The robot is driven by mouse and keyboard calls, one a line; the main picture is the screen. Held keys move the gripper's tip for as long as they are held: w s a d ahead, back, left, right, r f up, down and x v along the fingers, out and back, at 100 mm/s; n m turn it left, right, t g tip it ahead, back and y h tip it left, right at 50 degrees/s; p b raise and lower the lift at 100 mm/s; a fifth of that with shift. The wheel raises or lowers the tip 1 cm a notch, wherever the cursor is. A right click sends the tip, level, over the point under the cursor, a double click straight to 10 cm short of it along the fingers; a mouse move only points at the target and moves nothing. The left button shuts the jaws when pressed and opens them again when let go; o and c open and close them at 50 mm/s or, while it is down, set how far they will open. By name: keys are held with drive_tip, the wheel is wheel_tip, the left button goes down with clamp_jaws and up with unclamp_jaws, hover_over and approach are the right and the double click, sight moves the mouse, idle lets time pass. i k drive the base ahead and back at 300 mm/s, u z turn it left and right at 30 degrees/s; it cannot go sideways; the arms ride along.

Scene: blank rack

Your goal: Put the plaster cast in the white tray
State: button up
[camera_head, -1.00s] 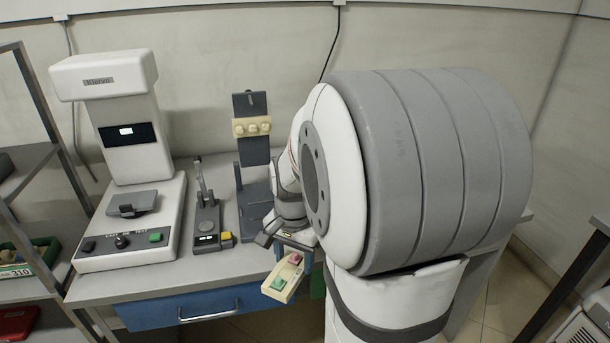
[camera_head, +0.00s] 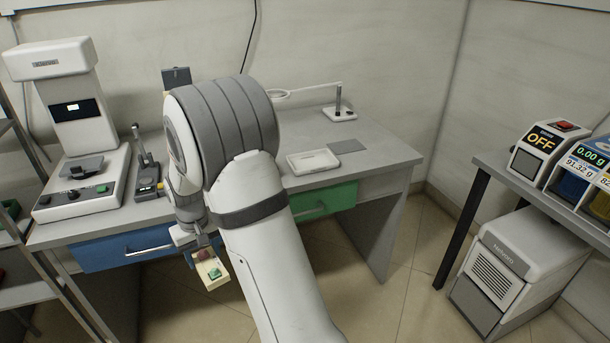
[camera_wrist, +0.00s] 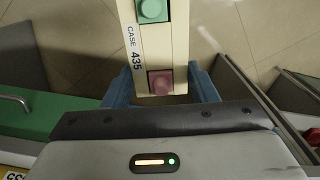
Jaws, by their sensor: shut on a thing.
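The plaster cast (camera_head: 204,272) is a long cream block with a green and a pink square inset. In the wrist view it (camera_wrist: 153,48) bears the label CASE 435. My gripper (camera_head: 199,248) is shut on its pink end and holds it in the air in front of the bench, above the floor. The blue fingers (camera_wrist: 161,87) lie on both sides of that end. The white tray (camera_head: 292,157) is shallow, looks empty and lies on the right half of the bench, up and right of my gripper. My arm hides part of the bench between them.
A grey mat (camera_head: 347,146) and a ring lamp (camera_head: 340,114) stand by the tray. A white machine (camera_head: 78,130) and a small dark device (camera_head: 146,180) are at left. Blue (camera_head: 120,246) and green (camera_head: 325,203) drawers are below. A side table (camera_head: 500,176) stands right.

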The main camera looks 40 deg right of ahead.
sight(313, 163)
drive_tip(key=k, duration=1.05)
drive_tip(key=z, duration=0.8)
drive_tip(key=i, duration=1.25)
drive_tip(key=u, duration=0.15)
